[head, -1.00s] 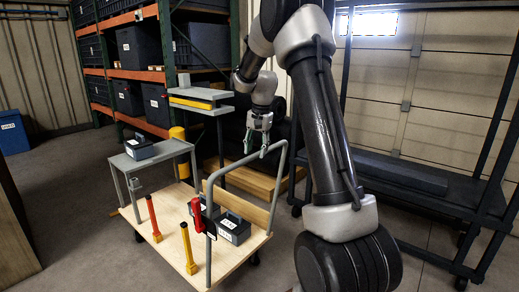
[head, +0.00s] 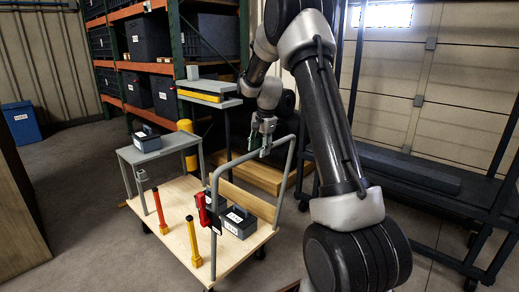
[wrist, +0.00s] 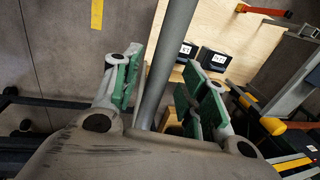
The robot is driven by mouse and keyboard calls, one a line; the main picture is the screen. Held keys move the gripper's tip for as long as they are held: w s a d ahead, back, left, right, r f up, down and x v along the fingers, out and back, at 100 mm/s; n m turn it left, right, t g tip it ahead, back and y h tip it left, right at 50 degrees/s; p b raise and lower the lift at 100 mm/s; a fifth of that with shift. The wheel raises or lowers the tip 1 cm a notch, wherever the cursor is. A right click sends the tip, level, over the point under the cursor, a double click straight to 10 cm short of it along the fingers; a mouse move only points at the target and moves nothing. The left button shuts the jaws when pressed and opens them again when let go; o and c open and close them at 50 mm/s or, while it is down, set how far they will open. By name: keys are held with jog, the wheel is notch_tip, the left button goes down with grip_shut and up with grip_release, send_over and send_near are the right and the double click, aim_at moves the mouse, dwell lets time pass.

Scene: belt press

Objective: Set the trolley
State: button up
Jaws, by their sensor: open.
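The trolley (head: 180,222) has a pale wooden deck and a grey tube handle (head: 211,200) rising at its near right side. My gripper (head: 262,146) is at the top of this handle in the head view. In the wrist view my gripper (wrist: 152,90) is open, its green-padded fingers on either side of the grey tube (wrist: 166,62). I cannot tell whether a pad touches it. Two dark boxes with white labels, one of them here (head: 238,223), sit on the deck.
A small grey table (head: 150,147) with a dark box stands behind the trolley. Orange-beamed shelving (head: 140,67) with bins fills the back left. A dark rack (head: 420,180) stands at right. A blue bin (head: 22,122) is far left. The floor left of the trolley is clear.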

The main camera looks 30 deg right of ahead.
jog(key=shift+f, duration=0.3)
jog(key=shift+c, duration=0.2)
grip_shut()
jog(key=shift+w+r, duration=0.1)
jog(key=shift+w, duration=0.05)
